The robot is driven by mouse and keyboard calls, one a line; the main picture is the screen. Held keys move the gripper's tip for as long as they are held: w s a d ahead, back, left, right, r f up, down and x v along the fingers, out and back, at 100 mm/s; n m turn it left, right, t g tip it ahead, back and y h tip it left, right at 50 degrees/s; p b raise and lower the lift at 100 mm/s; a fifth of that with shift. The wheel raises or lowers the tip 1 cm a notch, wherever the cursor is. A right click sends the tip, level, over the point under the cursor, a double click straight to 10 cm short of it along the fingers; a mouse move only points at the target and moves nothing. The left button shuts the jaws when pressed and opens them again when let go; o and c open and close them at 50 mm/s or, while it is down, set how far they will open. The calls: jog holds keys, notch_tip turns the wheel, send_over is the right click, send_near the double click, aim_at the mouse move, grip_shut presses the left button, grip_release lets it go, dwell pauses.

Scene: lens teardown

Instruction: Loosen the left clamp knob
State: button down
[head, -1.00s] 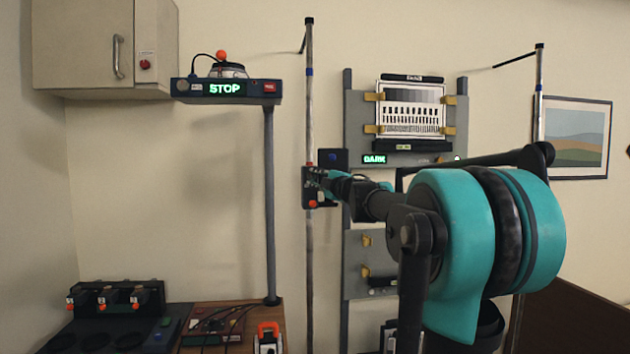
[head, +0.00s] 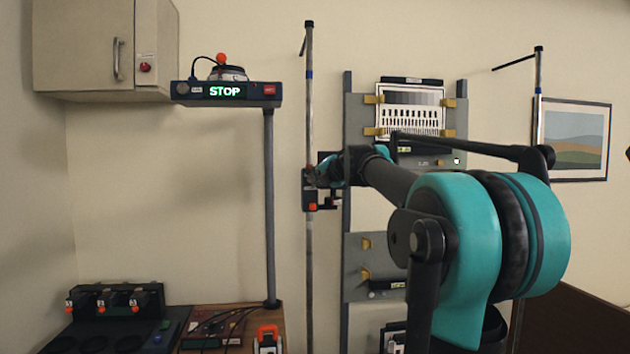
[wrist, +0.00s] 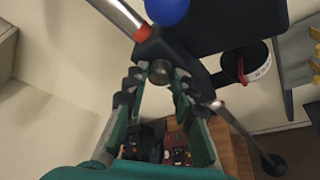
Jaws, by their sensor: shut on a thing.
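The left clamp (head: 309,189), a dark block with orange marks, sits on the thin upright metal pole (head: 309,110) in the head view. My gripper (head: 316,178) is at the clamp, and my wrist comes in from the right and partly covers it. In the wrist view, a round grey knob (wrist: 160,72) lies between the fingertips of my gripper (wrist: 158,80), below the dark clamp body. The jaws are closed around the knob. The pole (wrist: 118,14) meets the clamp above, at an orange ring.
A grey rack (head: 354,110) with a framed panel (head: 412,108) stands right of the pole, partly behind my arm. A lit STOP unit (head: 226,92) stands on a post at the left. In the wrist view, a blue ball (wrist: 167,10) is close above the clamp.

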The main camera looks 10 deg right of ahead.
jog(key=shift+a+n, duration=0.1)
jog(key=shift+n, duration=0.4)
jog(key=shift+h, duration=0.4)
jog(key=c, duration=1.3)
grip_release()
jog(key=shift+o, duration=0.2)
jog(key=v, duration=1.2)
jog(key=shift+r, duration=0.2)
jog(key=shift+w, duration=0.1)
